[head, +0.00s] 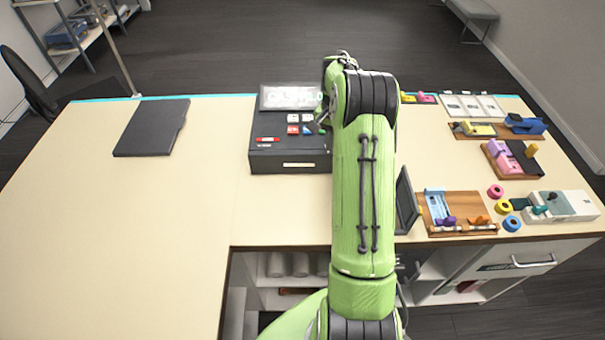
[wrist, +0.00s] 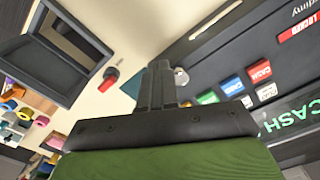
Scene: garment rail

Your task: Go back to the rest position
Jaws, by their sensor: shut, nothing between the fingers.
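My gripper (wrist: 158,80) shows in the wrist view with its two dark fingers together and nothing between them. It is over the black cash register, beside a small round silver part (wrist: 181,76) on the register; I cannot tell whether they touch. In the head view my green arm reaches forward over the table and hides most of the gripper. The cash register (head: 285,160) stands left of the arm. Its coloured keys (wrist: 233,86) and green "CASH" lettering show in the wrist view.
A dark flat folder (head: 152,127) lies on the left of the table (head: 100,220). A dark framed screen (head: 406,200) stands close right of my arm. Wooden trays (head: 512,160), tape rolls (head: 503,206) and small devices crowd the right. The left table surface is mostly clear.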

